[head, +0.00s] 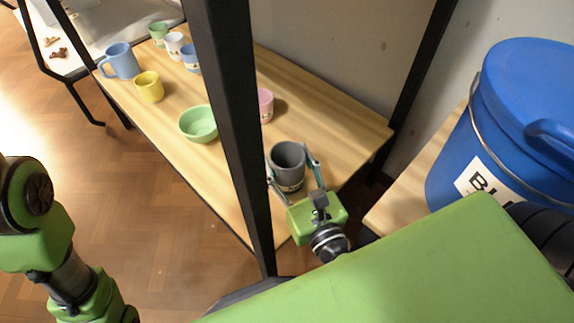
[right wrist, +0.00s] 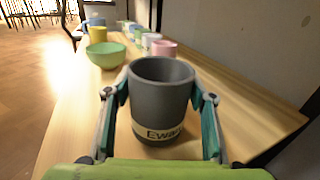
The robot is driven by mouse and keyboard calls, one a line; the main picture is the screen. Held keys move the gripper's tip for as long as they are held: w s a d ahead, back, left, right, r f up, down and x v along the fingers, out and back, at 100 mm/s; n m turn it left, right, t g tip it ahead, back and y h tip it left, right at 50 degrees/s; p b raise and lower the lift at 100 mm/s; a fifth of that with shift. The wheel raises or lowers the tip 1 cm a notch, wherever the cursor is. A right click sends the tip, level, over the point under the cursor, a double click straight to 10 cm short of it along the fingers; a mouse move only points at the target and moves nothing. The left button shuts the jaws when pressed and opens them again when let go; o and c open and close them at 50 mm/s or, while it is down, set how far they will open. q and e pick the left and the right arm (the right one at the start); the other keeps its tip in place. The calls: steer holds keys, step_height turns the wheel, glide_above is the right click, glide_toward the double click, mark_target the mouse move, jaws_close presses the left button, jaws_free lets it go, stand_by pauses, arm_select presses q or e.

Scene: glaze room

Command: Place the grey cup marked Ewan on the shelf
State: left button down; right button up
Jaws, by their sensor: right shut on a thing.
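The grey cup (head: 287,157) is upright at the near right end of the wooden shelf (head: 335,125). In the right wrist view the grey cup (right wrist: 160,95) shows a pale label reading "Ewan". My right gripper (head: 290,172) is shut on it, one finger on each side. The cup is over the shelf board, its base at or very close to the wood; I cannot tell if it touches. My left arm shows at the left of the head view, but its gripper is out of the picture.
A green bowl (head: 198,124), a pink cup (head: 265,105), a yellow cup (head: 149,86), a blue mug (head: 120,61) and several other cups stand farther along the shelf. A black post (head: 232,110) rises at the shelf's front edge. A blue lidded bucket (head: 480,130) is at the right.

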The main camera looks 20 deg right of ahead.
steer(key=shift+f, duration=0.1)
steer(key=shift+f, duration=0.15)
steer(key=o, duration=1.9)
